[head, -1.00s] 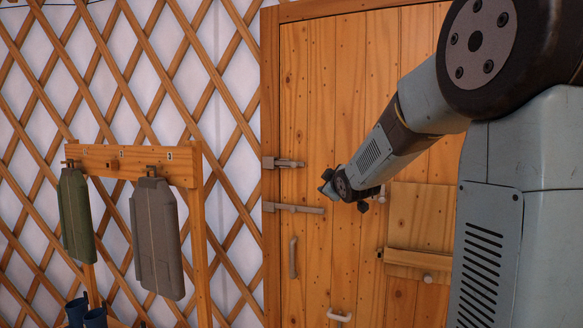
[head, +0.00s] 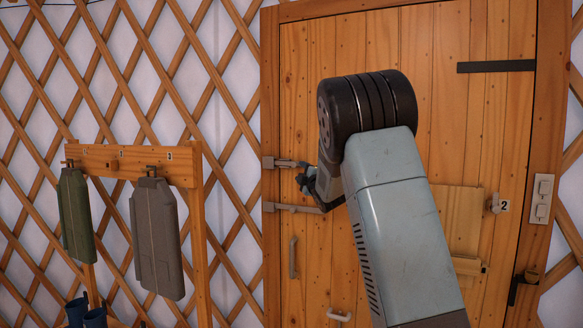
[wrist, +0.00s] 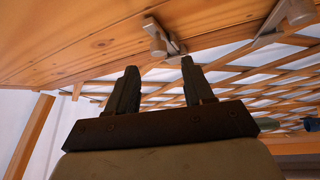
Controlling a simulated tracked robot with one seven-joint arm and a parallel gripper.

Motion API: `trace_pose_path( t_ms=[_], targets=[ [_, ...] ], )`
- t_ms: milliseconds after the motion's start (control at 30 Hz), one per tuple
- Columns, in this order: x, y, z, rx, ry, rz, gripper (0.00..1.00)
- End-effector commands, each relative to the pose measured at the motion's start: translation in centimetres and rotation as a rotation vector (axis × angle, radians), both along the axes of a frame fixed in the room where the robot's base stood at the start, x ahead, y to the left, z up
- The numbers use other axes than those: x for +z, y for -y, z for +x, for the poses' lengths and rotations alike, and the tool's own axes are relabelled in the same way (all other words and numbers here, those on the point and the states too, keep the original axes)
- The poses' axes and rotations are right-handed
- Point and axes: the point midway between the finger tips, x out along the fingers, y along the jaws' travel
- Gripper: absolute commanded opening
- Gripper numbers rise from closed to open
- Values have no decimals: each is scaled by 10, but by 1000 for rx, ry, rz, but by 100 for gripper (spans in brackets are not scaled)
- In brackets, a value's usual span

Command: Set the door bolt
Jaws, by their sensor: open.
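The wooden door (head: 430,60) has two metal fittings at its left edge. The upper one (head: 284,163) is a short grey bolt-like piece reaching across the frame edge. The lower one (head: 295,208) is a longer flat grey bar. I cannot tell for certain which is the door bolt. My gripper (head: 302,180) is between their heights, close to the door's left edge, with nothing held. In the wrist view my gripper (wrist: 158,66) is open, its two dark fingers apart. A metal bar with a round knob (wrist: 159,47) lies just beyond the fingertips.
A second knobbed fitting (wrist: 298,12) shows at the wrist view's upper right. A rack (head: 125,158) with green and grey hanging cases stands left before the lattice wall. A handle (head: 293,258) is below the fittings.

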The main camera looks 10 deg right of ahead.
Motion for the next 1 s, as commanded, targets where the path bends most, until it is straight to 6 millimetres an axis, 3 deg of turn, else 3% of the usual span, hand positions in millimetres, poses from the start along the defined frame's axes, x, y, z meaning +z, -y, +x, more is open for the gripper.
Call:
trace_pose_path(
  t_ms=[300,500,967,1000],
  targets=[
    [9,-8,54,0,0,0,52],
    [15,-11,77,0,1,1,52],
    [16,-13,86,0,-1,1,52],
    [16,-13,86,0,-1,1,48]
  ],
)
